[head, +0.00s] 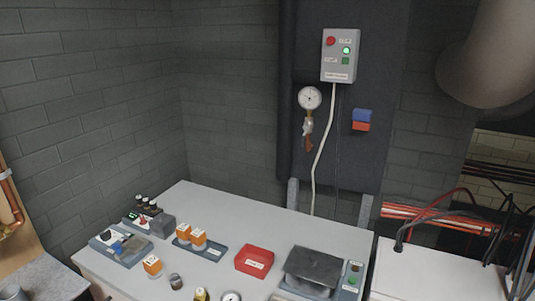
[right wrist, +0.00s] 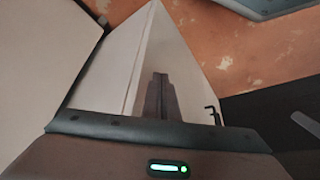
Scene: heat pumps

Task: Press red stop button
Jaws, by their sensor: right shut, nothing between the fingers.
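A grey control box (head: 339,64) is mounted on the dark wall panel at the upper right of the head view. The red button (head: 331,41) is at its upper left. A bright green light (head: 346,50) is lit to the right of it, with a darker green button (head: 345,61) below the light. My right gripper (right wrist: 161,78) shows only in the right wrist view, its dark fingers shut together and empty. It points over an orange-brown worn floor, with no control box in that view. My left gripper is not in view.
A large pipe (head: 497,55) is at right.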

